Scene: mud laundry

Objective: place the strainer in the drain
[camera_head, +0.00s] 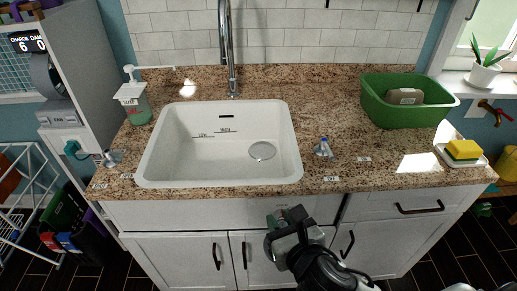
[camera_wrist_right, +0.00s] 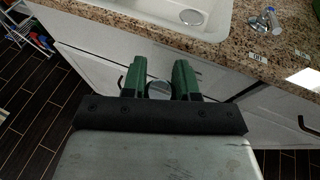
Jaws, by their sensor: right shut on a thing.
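My right gripper (camera_head: 284,217) is in front of the cabinet doors, below the counter's front edge. In the right wrist view its two green fingers (camera_wrist_right: 159,75) are shut on a small round grey thing, which looks like the strainer (camera_wrist_right: 158,90). Much of the strainer is hidden by the fingers and the gripper body. The drain (camera_head: 262,151) is a round grey disc in the right part of the white sink's floor; it also shows in the right wrist view (camera_wrist_right: 190,17). The gripper is apart from the sink (camera_head: 180,183) and lower than its rim. My left gripper is not in view.
A tall faucet (camera_head: 231,60) stands behind the sink. A soap bottle (camera_head: 133,100) is at its left, and small metal knobs stand left (camera_head: 110,158) and right (camera_head: 323,148). A green tub (camera_head: 385,110) and a yellow sponge (camera_head: 463,149) are at the counter's right.

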